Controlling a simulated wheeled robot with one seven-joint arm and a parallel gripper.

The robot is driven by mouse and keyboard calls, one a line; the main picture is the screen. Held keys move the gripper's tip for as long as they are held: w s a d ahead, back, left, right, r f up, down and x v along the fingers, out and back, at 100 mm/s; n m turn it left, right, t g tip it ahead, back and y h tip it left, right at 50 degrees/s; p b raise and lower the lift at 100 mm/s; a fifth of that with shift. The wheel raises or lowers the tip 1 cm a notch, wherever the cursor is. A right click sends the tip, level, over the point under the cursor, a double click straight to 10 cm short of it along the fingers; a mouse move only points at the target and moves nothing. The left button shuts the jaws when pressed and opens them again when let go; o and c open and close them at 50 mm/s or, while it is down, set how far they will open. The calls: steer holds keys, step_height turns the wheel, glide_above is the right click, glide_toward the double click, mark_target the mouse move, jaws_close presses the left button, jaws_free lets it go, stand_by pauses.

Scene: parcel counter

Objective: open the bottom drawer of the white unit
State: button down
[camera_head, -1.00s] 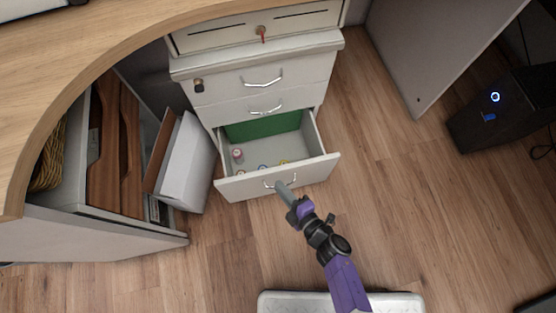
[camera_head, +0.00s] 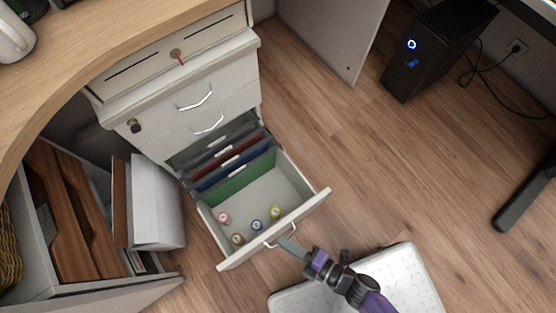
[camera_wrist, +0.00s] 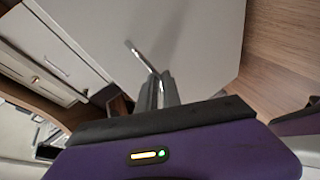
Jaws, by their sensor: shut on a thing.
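The white unit (camera_head: 228,88) stands under the wooden counter. Its bottom drawer (camera_head: 243,215) is pulled far out, with several small round coloured items on its floor and hanging files behind a green divider (camera_head: 242,180). The two drawers above are closed. My gripper (camera_head: 286,241) is shut on the bottom drawer's handle (camera_head: 281,236), at the front panel. In the wrist view the gripper fingers (camera_wrist: 157,92) meet at the thin metal handle (camera_wrist: 142,60) in front of the pale drawer front (camera_wrist: 195,45). The exact grip is small in the picture.
A shelf unit with brown files (camera_head: 65,215) and a white binder (camera_head: 158,200) stands left of the drawer. A black computer (camera_head: 435,50) is at upper right. A white speckled platform (camera_head: 405,275) lies at the front.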

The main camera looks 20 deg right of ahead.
steer(key=shift+s+d+f, duration=0.1)
steer(key=shift+s+d, duration=0.15)
steer(key=shift+s, duration=0.55)
steer(key=shift+s+d+f, duration=0.1)
steer(key=shift+s+d, duration=0.1)
steer(key=shift+s, duration=0.55)
steer(key=shift+s+d, duration=0.25)
steer(key=shift+s, duration=0.55)
steer(key=c, duration=1.6)
jaws_free()
steer(key=shift+w, duration=0.1)
steer(key=shift+r, duration=0.1)
steer(key=p+v, duration=0.1)
steer(key=v, duration=0.6)
steer(key=shift+s+d+r, duration=0.15)
steer(key=shift+s+d, duration=0.05)
steer(key=shift+s, duration=0.1)
